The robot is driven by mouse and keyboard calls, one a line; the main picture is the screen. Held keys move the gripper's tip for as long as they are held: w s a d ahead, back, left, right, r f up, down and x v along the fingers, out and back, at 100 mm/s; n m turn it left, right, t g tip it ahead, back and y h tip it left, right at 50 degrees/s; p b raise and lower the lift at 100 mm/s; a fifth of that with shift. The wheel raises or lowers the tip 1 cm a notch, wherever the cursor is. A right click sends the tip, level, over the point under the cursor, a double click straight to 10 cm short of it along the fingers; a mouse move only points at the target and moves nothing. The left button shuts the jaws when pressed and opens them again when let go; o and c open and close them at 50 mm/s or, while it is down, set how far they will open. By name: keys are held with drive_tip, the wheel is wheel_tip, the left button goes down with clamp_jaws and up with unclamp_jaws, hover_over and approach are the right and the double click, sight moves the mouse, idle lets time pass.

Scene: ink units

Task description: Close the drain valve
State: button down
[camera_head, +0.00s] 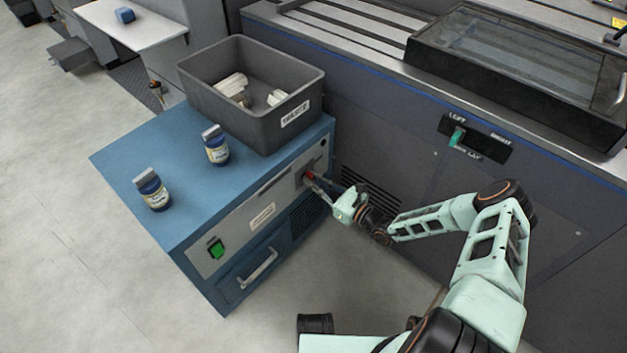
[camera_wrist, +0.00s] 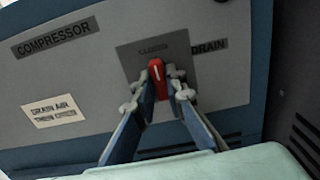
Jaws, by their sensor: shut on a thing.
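The drain valve is a red lever (camera_wrist: 157,78) on a dark plate (camera_wrist: 134,56) on the compressor's front panel. The plate reads "CLOSED" above the lever, and a "DRAIN" label is to its right. The lever's white line points about straight up, toward the "CLOSED" word. My gripper (camera_wrist: 158,88) has a fingertip on each side of the lever and is shut on it. In the head view the red lever (camera_head: 310,175) shows small at the right end of the panel, with my gripper (camera_head: 316,181) at it.
The blue compressor cabinet (camera_head: 135,165) carries a grey waste bin (camera_head: 240,108) and two blue jars (camera_head: 152,190) (camera_head: 215,145). A green switch (camera_head: 216,249) and a drawer handle (camera_head: 262,268) are on its front. A large grey machine (camera_head: 390,130) stands close behind my arm. Floor is open at left.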

drive_tip(key=c, duration=2)
unclamp_jaws()
drive_tip(key=shift+a, duration=0.15)
drive_tip(key=shift+o, duration=0.2)
drive_tip(key=v, duration=1.2)
